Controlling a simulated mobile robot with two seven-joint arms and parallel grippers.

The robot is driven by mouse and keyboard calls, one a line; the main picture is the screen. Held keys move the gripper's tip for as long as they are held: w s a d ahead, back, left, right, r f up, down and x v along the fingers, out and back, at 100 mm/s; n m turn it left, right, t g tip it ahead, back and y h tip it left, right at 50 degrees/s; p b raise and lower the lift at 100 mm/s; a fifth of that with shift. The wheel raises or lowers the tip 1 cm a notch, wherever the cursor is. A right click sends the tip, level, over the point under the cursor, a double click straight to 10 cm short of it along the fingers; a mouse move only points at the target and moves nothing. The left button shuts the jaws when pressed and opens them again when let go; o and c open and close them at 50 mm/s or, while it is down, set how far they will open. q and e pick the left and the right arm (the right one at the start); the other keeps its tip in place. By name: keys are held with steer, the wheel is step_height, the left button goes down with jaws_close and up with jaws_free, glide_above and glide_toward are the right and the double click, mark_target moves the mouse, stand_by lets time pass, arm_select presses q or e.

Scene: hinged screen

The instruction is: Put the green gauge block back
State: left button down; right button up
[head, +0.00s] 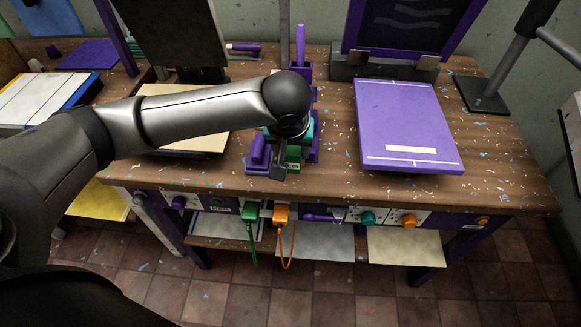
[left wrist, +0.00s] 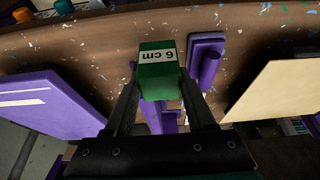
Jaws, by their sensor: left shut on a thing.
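The green gauge block (left wrist: 158,75), marked "6 cm", is held between the two fingers of my left gripper (left wrist: 160,95) in the left wrist view. In the head view the block (head: 294,160) shows partly, beside my left gripper (head: 283,165), and my wrist hides much of it. A purple holder (head: 314,150) stands around and behind it on the workbench. Purple parts (left wrist: 168,118) also show beyond the block in the left wrist view. I cannot tell whether the block touches the holder. My right gripper is not in view.
A purple cylinder piece (head: 257,150) is left of the block. A purple board (head: 405,120) lies to the right and a beige board (head: 185,118) to the left, partly under my arm. The wooden bench (head: 330,185) has scattered chips; its front edge carries several knobs and plugs.

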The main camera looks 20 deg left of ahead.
mark_target(291, 166)
arm_select(q)
steer(key=shift+f+b, duration=0.55)
steer(key=shift+f, duration=1.95)
steer(key=shift+f, duration=0.2)
steer(key=shift+c, duration=1.2)
jaws_free()
steer(key=shift+r, duration=0.15)
